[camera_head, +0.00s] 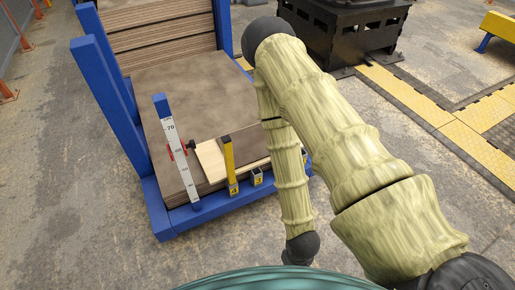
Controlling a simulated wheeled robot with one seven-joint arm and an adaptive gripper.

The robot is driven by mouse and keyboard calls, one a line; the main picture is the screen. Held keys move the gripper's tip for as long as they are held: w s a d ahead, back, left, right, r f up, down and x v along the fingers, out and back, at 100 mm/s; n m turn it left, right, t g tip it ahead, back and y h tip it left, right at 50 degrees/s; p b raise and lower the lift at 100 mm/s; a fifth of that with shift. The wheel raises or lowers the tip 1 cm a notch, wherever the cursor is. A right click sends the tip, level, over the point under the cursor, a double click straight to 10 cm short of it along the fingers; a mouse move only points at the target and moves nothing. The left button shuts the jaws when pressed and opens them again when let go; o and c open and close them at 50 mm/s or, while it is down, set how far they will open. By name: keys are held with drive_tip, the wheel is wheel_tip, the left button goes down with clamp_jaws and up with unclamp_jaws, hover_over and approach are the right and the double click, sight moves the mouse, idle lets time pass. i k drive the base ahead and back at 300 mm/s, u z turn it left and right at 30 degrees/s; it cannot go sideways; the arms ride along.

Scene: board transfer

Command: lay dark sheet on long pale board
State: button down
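Large dark brown sheets lie stacked flat in a blue rack, and the broad top sheet (190,88) fills its front part. A pale board (211,160) shows at the front of the stack, partly hidden by a yellow post and my arm. I cannot tell its full length or whether it touches the sheet beside it. My arm crosses the right half of the view, bending at a dark joint at the top and coming down to another dark joint near the bottom centre. My gripper does not show, so whether it holds anything is hidden.
A white post with number marks (178,150) and a yellow post (229,165) stand at the blue rack's front edge (195,215). Blue uprights (97,90) flank the stack. A black machine base (345,30) stands behind my arm. Concrete floor at left is clear.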

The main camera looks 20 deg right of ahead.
sight(249, 143)
drive_tip(key=k, duration=1.15)
drive_tip(key=z, duration=0.75)
drive_tip(key=i, duration=1.45)
drive_tip(key=u, duration=0.85)
